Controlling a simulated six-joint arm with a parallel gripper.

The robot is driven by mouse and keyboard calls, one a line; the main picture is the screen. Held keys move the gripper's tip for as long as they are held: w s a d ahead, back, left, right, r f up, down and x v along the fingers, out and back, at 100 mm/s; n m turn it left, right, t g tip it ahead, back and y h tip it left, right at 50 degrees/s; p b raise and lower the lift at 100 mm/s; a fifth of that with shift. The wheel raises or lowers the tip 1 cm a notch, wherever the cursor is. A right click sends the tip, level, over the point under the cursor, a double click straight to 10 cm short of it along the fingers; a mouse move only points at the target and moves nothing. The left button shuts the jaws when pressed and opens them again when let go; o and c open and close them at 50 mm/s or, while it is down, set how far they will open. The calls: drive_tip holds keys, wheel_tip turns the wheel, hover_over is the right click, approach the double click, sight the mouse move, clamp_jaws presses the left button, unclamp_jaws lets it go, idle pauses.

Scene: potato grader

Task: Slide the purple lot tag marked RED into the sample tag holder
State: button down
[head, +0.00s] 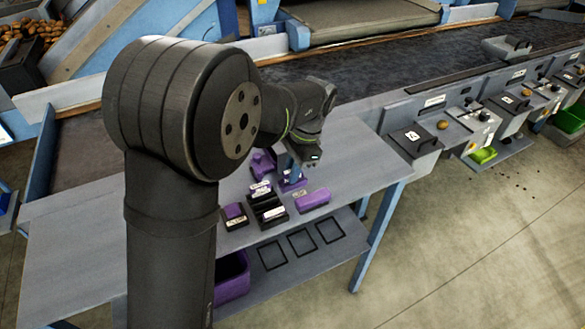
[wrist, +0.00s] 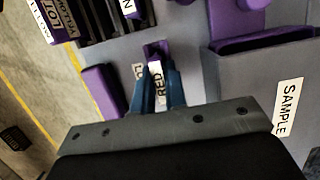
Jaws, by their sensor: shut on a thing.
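My gripper (wrist: 164,75) is shut on a purple lot tag (wrist: 154,49) whose white label reads RED (wrist: 159,88). The tag sits between the two blue fingers. In the head view my gripper (head: 290,172) is low over the grey table, right of the black rack. My wrist partly hides this area in the head view.
A black slotted rack (head: 266,208) stands left of my gripper. A purple tag with a yellow-lot label (wrist: 52,18) is beside it. A loose purple block (head: 313,199) lies near the table's front edge. The table's right side is clear.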

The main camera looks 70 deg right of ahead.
drive_tip(key=c, duration=1.1)
unclamp_jaws()
drive_tip(key=shift+o, duration=0.2)
drive_tip(key=shift+r, duration=3.5)
drive_tip(key=shift+f, duration=3.55)
drive_tip(key=shift+r, duration=0.15)
